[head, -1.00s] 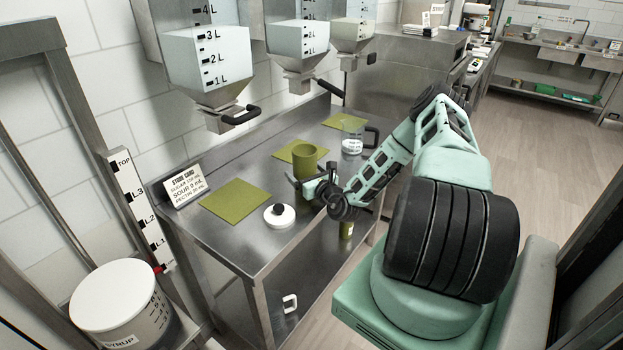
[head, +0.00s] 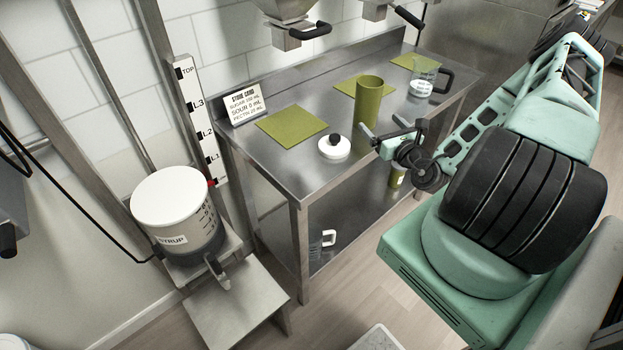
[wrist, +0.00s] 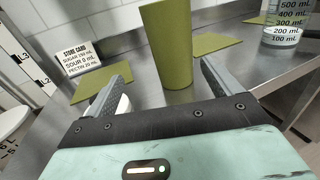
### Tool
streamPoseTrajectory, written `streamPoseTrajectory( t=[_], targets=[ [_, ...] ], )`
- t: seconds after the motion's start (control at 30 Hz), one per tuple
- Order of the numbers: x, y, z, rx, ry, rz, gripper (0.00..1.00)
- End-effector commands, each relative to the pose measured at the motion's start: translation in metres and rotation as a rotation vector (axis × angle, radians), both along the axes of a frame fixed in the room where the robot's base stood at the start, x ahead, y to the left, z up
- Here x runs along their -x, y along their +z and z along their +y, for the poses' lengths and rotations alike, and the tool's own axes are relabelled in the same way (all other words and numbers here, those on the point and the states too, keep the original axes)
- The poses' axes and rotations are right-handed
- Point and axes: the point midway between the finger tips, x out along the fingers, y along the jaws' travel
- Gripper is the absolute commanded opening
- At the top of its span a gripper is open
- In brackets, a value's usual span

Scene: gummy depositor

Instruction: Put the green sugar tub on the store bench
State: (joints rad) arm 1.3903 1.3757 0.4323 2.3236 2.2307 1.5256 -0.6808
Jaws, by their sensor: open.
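A tall olive-green cylinder (head: 368,102), which I take for the sugar tub, stands upright on the steel bench (head: 275,158) that bears the store card (head: 241,103). It looks to be on bare steel, just in front of a green mat (head: 349,86). My gripper (head: 386,131) is open and empty at the bench's front side, close to the tub. In the wrist view, my gripper (wrist: 166,82) has its fingers spread wide, and the tub (wrist: 167,45) rises upright in the gap just beyond them. I see no contact.
A white lid-like disc with a black knob (head: 333,146) lies left of my gripper. A clear measuring jug (head: 421,84) stands right of the tub. Other green mats (head: 291,126) lie on the bench. A syrup bucket (head: 178,212) stands lower left. A jar (head: 397,176) sits below the bench top.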

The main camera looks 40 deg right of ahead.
Motion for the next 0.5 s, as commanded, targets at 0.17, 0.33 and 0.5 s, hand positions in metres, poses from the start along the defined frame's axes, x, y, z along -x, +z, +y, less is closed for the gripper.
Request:
streamPoseTrajectory(
  t=[0.17,0.33,0.5],
  targets=[
    [-0.046,0.059,0.097,0.103,0.429,-0.078,0.90],
    [-0.042,0.117,0.249,0.272,1.056,-0.137,0.90],
    [0.027,0.144,0.368,0.518,1.660,-0.157,0.90]
  ],
)
